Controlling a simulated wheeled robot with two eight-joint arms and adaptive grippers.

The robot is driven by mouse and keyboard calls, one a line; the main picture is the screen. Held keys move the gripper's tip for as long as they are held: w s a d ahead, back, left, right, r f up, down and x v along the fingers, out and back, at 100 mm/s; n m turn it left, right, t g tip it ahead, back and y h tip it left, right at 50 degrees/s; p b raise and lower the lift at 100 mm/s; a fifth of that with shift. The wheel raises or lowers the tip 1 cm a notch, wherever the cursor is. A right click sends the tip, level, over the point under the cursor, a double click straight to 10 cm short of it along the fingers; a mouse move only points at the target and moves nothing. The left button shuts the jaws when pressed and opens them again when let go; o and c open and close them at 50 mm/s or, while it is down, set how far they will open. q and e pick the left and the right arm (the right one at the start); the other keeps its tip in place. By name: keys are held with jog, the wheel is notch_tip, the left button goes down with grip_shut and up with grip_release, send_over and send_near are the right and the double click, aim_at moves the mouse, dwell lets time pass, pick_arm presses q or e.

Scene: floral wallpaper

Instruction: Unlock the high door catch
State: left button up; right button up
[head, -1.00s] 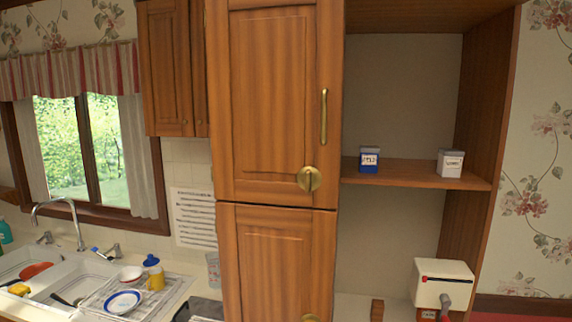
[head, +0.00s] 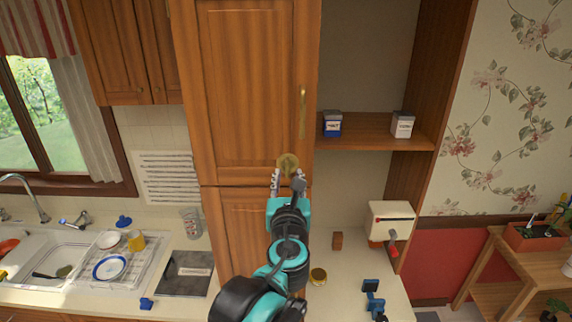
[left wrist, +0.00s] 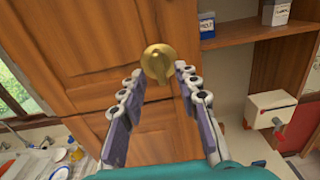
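The high door catch is a round brass knob with a raised ridge (head: 288,164) near the bottom right of the upper cupboard door (head: 240,90). In the left wrist view the catch (left wrist: 158,62) sits just beyond my fingertips, its ridge close to upright. My left gripper (head: 289,182) is in front of and slightly below the catch. In the left wrist view the left gripper (left wrist: 160,76) has its fingers apart, one on each side of the catch, with nothing held between them. Contact with the catch cannot be told. My right gripper is not in view.
A brass handle (head: 303,112) stands above the catch. Open shelves with two small boxes, one blue (head: 332,124) and one white (head: 402,124), are to the right. The sink (head: 50,255) and drying rack are left.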

aim_at(288, 169)
pick_arm(q)
jog(key=w, duration=0.4)
jog(key=shift+w+a, duration=0.1)
jog(key=shift+w, duration=0.15)
grip_shut()
